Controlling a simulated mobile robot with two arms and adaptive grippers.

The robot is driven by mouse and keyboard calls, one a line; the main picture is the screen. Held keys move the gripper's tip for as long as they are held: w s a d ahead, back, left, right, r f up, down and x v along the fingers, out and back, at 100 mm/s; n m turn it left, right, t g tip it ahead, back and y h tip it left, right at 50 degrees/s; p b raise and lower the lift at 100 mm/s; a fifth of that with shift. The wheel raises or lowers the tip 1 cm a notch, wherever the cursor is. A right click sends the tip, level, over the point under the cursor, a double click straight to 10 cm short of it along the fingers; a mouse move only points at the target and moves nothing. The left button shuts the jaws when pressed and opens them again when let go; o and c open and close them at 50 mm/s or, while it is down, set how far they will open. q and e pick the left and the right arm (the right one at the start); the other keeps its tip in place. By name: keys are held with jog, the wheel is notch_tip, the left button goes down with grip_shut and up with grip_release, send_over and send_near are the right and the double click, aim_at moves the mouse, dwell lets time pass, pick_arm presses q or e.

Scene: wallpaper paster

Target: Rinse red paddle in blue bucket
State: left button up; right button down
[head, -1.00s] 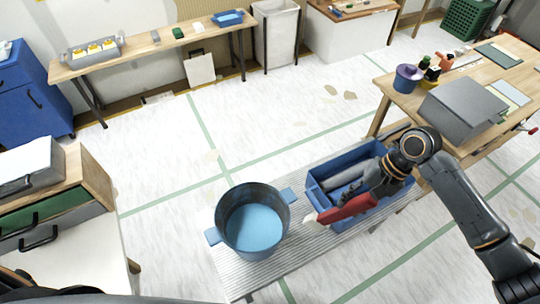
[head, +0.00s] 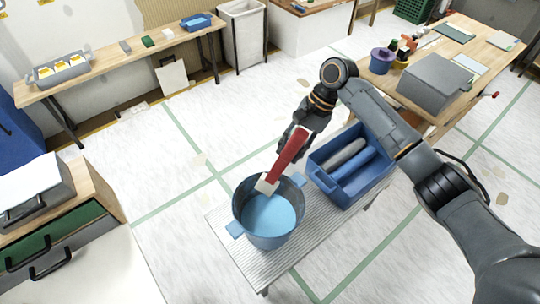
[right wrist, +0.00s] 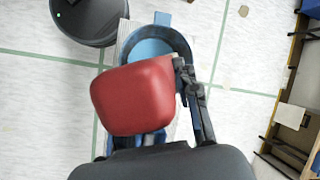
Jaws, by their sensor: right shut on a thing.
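The red paddle (head: 290,152) has a long red body and a pale end. My right gripper (head: 297,134) is shut on its upper part. The paddle slants down and left, with its pale end over the blue bucket's (head: 240,208) opening, at the rim's far side. I cannot tell whether the tip is below the rim. Light blue liquid (head: 268,222) shows in the bucket. In the right wrist view the red paddle (right wrist: 135,97) hides part of the bucket (right wrist: 177,40) and of my right gripper (right wrist: 192,90). My left gripper is not in view.
The bucket stands on a ridged grey bench (head: 312,232). A blue crate (head: 352,192) with grey and blue rolls is to its right. A wooden table (head: 455,60) with a grey box is further back right. A drawer cabinet (head: 60,225) stands left.

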jog(key=shift+f+b, duration=0.5)
pick_arm(q)
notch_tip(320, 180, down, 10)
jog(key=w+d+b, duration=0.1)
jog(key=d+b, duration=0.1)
jog(key=b, duration=0.7)
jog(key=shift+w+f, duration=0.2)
pick_arm(e)
notch_tip(320, 180, down, 18)
jog(key=shift+w+d, duration=0.2)
jog(key=shift+d, duration=0.15)
jog(key=shift+f, duration=0.1)
jog(key=shift+f, duration=0.2)
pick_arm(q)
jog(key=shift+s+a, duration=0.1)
pick_arm(e)
jog(key=shift+f, duration=1.15)
jog(key=shift+f, duration=0.1)
